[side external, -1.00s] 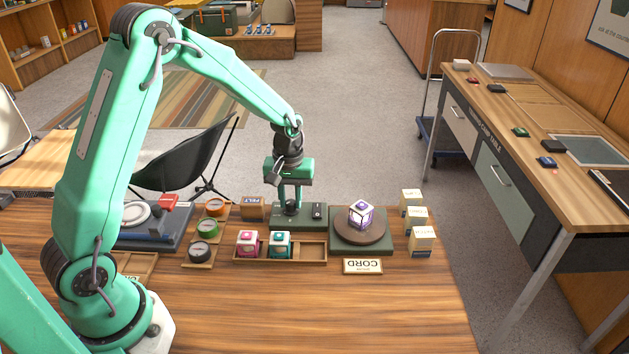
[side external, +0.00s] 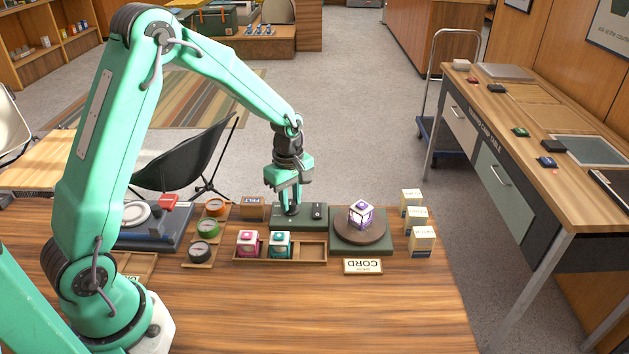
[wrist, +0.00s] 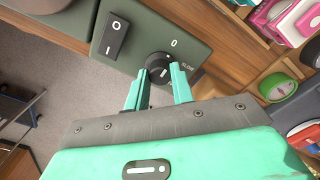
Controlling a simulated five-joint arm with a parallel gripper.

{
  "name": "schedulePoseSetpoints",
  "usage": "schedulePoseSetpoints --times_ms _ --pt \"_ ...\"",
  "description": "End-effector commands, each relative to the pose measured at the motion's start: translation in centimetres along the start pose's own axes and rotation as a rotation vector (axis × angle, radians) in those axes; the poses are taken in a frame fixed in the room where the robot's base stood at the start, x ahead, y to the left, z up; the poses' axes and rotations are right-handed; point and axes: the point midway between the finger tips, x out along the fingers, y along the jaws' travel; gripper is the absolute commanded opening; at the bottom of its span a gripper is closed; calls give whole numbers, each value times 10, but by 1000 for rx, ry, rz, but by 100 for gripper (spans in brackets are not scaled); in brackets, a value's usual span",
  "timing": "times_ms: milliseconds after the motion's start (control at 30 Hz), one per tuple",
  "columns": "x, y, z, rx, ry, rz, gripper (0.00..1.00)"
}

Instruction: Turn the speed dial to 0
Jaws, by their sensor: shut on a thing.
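The speed dial (wrist: 158,60) is a round black knob on a dark green control panel (side external: 271,217), with a pale mark on its top. In the wrist view, a white 0 and the word SLOW are printed around the knob; I cannot tell exactly which label the mark points at. My gripper (side external: 290,208) points down over the panel, its two teal fingers on either side of the knob. In the wrist view my gripper (wrist: 160,74) is shut on the dial. A black rocker switch (wrist: 116,36) marked O and I sits beside it.
A wooden tray (side external: 312,251) with pink and teal cubes lies in front. Boxes (side external: 422,239) stand at right, tape rolls (side external: 207,228) at left. The front tabletop is clear.

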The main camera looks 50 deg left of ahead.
Motion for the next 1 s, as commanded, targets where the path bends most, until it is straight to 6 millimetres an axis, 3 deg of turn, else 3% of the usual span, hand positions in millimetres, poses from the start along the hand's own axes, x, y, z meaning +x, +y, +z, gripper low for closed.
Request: schedulePoseSetpoints --times_ms 567,600,667,1000 --pt "-2 0 -1 -45 0 1 1" --pt "-2 0 -1 -45 0 2 32" --pt "-2 0 -1 -45 0 2 44" --pt "-1 0 0 -43 0 1 46"
